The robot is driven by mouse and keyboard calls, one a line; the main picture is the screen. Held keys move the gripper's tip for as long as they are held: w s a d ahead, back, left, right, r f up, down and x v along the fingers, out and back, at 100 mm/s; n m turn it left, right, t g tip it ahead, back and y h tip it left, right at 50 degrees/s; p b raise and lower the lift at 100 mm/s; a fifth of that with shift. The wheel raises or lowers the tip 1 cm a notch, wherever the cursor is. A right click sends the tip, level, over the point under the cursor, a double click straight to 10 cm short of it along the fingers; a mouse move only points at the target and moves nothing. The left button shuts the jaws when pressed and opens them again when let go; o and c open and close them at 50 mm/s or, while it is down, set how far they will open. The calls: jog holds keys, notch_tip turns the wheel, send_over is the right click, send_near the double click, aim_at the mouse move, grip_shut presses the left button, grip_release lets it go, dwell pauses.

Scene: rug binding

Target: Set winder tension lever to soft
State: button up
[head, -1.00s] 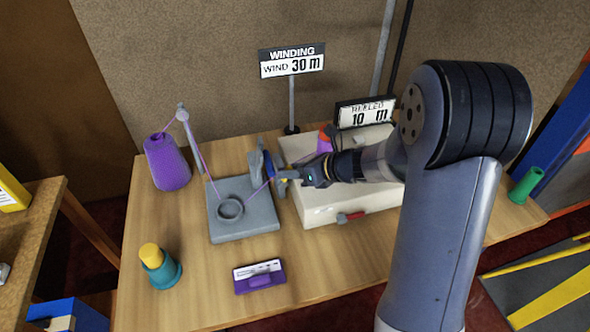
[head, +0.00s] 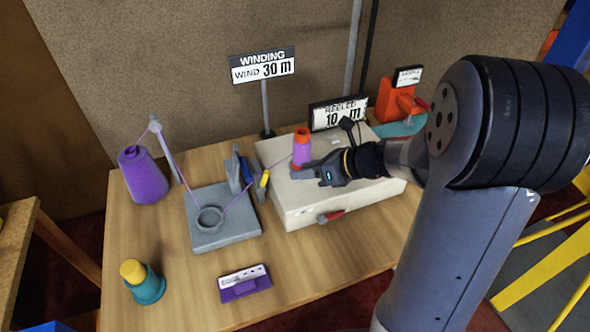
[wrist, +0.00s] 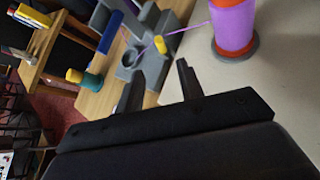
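The winder is a cream box (head: 345,205) with a red cone wound with purple yarn (head: 302,150) on top. A small red handle (head: 330,216) sticks out of its front.
A purple yarn cone (head: 143,178) stands at left; its strand runs over a post to the ring. A teal-and-yellow cone (head: 144,282) and a purple card holder (head: 244,284) stand in front. Signs (head: 262,67) read "WIND 30 m" and "REELED 10 m".

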aim_at(265, 179)
jog(key=shift+s+r+p, duration=0.1)
jog(key=shift+s+p, duration=0.05)
jog(key=shift+p, duration=0.3)
jog(key=s+f+t+y+p, duration=0.1)
jog(key=p, duration=0.4)
jog(key=shift+d, duration=0.4)
jog(key=shift+w+a+f, duration=0.1)
jog(key=shift+f, duration=0.15)
jog(key=p+x, duration=0.1)
jog(key=x, duration=0.9)
jog(key=shift+w+a, duration=0.15)
jog(key=shift+w, duration=0.1)
jog(key=shift+c, duration=0.4)
grip_shut()
